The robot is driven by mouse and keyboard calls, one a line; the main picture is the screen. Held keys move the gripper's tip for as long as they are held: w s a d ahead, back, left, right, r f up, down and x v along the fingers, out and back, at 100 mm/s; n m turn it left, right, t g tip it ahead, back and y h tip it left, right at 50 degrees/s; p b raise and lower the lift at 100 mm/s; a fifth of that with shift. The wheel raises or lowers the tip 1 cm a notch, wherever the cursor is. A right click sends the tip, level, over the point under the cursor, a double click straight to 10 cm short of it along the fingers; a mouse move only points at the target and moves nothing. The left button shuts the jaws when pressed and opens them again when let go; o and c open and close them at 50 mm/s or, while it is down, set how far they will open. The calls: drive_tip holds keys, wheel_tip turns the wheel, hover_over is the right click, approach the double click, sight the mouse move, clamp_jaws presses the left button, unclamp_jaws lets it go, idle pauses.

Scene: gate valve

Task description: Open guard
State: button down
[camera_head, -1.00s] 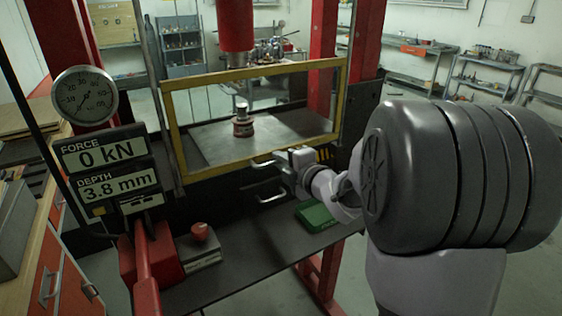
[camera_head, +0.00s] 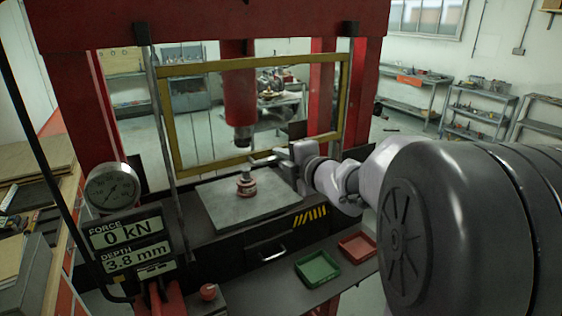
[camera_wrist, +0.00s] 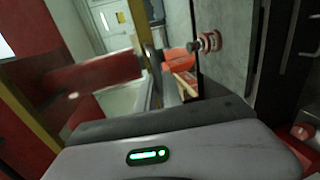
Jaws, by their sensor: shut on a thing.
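The guard (camera_head: 165,115) is a clear panel in a yellow frame, raised in front of the press opening in the head view. Its bottom bar stands above the press bed, tilted in the picture. My gripper (camera_head: 268,158) is at the right half of that bottom bar, shut on the guard at its lower edge. The exact grip is small and partly hidden by my wrist. In the wrist view, yellow frame parts (camera_wrist: 42,135) show at the left, near my gripper (camera_wrist: 165,82). A small red and silver workpiece (camera_head: 246,187) stands on the bed plate (camera_head: 222,210), below the guard.
The red press ram (camera_head: 240,95) hangs above the workpiece. A gauge (camera_head: 112,188) and a display reading 0 kN and 3.8 mm (camera_head: 125,240) stand at left. Green (camera_head: 317,267) and red (camera_head: 357,246) trays lie on the front shelf, beside a drawer handle (camera_head: 268,256).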

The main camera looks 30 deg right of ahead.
drive_tip(key=shift+r, duration=0.2)
drive_tip(key=c, duration=1.5)
unclamp_jaws()
drive_tip(key=p+v, duration=0.2)
drive_tip(key=v, duration=1.5)
drive_tip(key=shift+s, duration=0.25)
